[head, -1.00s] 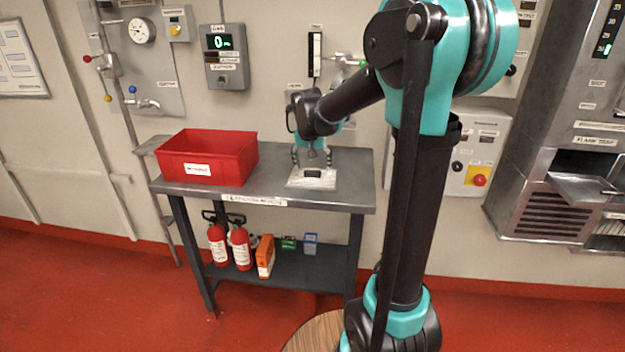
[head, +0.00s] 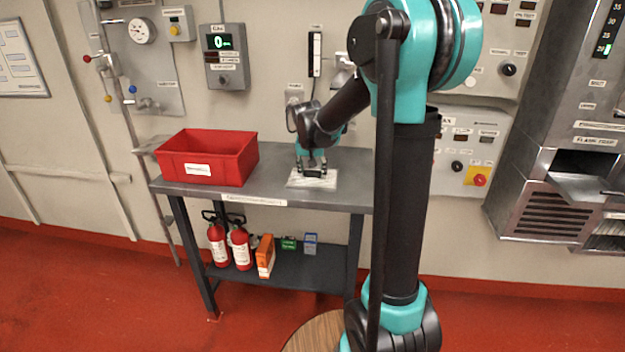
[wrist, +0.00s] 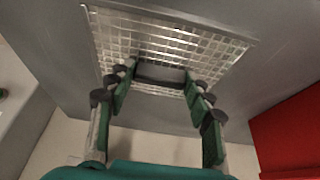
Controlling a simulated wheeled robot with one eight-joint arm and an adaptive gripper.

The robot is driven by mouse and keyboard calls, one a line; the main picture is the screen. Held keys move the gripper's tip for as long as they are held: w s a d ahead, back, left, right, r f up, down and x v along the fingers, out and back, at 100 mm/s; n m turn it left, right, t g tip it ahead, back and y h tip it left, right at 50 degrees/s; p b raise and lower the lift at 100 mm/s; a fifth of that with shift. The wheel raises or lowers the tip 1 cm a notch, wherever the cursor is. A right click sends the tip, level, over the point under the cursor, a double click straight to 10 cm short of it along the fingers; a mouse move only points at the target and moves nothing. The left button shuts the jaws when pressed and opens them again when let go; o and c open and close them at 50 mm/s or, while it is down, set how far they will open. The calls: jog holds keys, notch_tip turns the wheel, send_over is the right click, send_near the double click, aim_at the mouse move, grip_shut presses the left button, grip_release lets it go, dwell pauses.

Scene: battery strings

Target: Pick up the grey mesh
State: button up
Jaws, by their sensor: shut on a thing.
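The grey mesh (head: 298,182) is a flat, pale, square wire sheet at the middle of the workbench top. My gripper (head: 313,171) points down at the middle of the mesh. In the wrist view my gripper (wrist: 160,82) has its green-padded fingers on both sides of the dark block, shut on it. The fingers partly hide the block and the mesh's near part. I cannot tell any gap between the mesh and the bench.
A red open bin (head: 240,166) stands on the left of the grey workbench (head: 262,183). Bare bench top lies between bin and mesh. Fire extinguishers (head: 240,248) and small boxes sit on the lower shelf. The wall with a gauge panel (head: 226,60) is close behind.

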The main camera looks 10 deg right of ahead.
jog(key=c, duration=0.5)
jog(key=shift+r, duration=0.15)
